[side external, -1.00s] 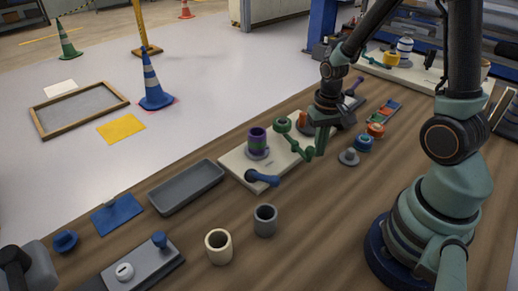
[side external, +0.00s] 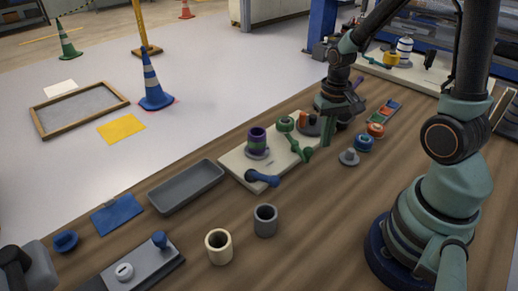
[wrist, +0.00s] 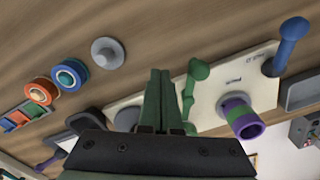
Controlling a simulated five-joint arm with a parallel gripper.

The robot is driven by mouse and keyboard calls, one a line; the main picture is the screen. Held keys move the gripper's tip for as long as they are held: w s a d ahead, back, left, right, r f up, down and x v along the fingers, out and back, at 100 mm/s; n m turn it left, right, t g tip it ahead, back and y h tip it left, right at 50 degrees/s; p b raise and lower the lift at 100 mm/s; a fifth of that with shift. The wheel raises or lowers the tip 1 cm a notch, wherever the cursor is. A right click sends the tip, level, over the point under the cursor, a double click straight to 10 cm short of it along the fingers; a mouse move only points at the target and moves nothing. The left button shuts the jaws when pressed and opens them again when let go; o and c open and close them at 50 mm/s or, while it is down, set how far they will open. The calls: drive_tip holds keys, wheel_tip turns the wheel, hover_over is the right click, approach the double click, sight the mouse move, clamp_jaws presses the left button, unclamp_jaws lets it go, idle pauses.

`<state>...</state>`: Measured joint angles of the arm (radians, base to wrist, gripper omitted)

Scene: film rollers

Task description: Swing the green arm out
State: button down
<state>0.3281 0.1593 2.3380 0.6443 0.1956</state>
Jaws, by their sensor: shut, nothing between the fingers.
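The green arm (side external: 296,140) is on a cream panel (side external: 237,169), with a rounded green end at each end. It also shows in the wrist view (wrist: 192,92), just right of my fingers. My gripper (wrist: 160,73) is shut and empty, its two green fingers side by side. I cannot tell whether the fingers touch the arm.
A purple-and-green roller (side external: 257,141) and a blue arm (side external: 262,178) are on the same panel. An orange piece (side external: 304,119) is close to my gripper. A grey knob (side external: 349,157) and blue and orange rollers lie to the right.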

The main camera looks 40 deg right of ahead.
drive_tip(key=shift+r, duration=2.15)
drive_tip(key=a+r+n+t, duration=0.5)
drive_tip(key=a+r, duration=0.4)
drive_tip(key=r, duration=0.4)
drive_tip(key=shift+s+a+r+n+t, duration=0.2)
drive_tip(key=shift+a+n+t, duration=0.1)
drive_tip(key=shift+a+n, duration=0.15)
